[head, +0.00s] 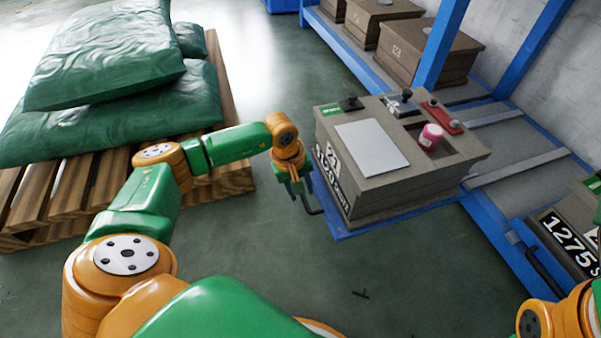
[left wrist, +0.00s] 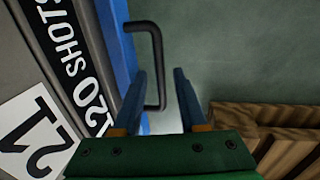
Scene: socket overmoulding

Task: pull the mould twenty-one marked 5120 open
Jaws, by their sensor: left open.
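The mould twenty-one (head: 375,194) is a grey-brown block on a blue pull-out tray (head: 395,216) that juts from the blue rack. Its black label and white "21" plate also show in the left wrist view (left wrist: 88,85). A black bar handle (head: 313,208) sticks out from the tray's front. My left gripper (head: 297,190) is open at this handle. In the left wrist view, the handle's outer bar (left wrist: 161,60) runs between the two fingertips (left wrist: 160,78), with no clear contact. My right gripper is out of view.
A white sheet (head: 371,147), a pink-and-white roll (head: 430,137) and a red tool (head: 442,117) lie on the mould. A pallet (head: 75,198) with green sacks (head: 110,110) stands left. Another mould (head: 578,225) marked 1275 sits right. The floor in front is mostly clear.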

